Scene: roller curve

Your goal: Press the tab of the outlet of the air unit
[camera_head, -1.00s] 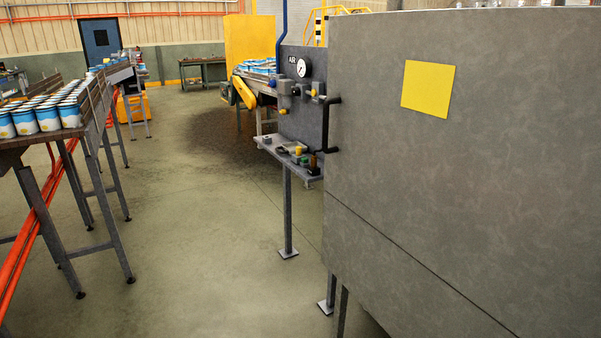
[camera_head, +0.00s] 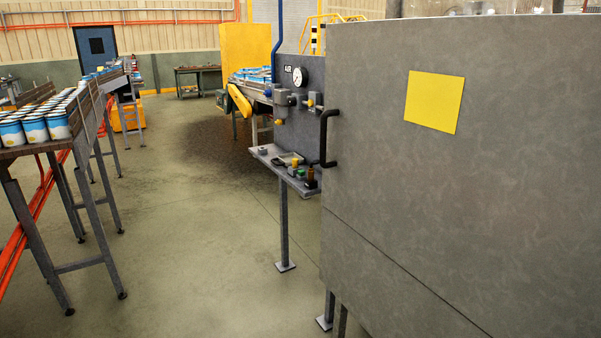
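The air unit (camera_head: 281,104) is on a grey panel marked "AIR", left of the large grey cabinet. It has a round white gauge (camera_head: 297,76), a blue pipe (camera_head: 276,30) from above and small fittings with yellow parts. A yellow-tipped fitting (camera_head: 311,103) sticks out at its right, near the cabinet's black handle. I cannot tell which small part is the outlet's tab. Neither of my grippers shows in this view.
A small shelf (camera_head: 268,153) with several small parts stands below the air unit on a post. The grey cabinet (camera_head: 390,190) with a black handle (camera_head: 325,137) fills the right side. A conveyor with cans (camera_head: 60,125) runs along the left. The floor between is clear.

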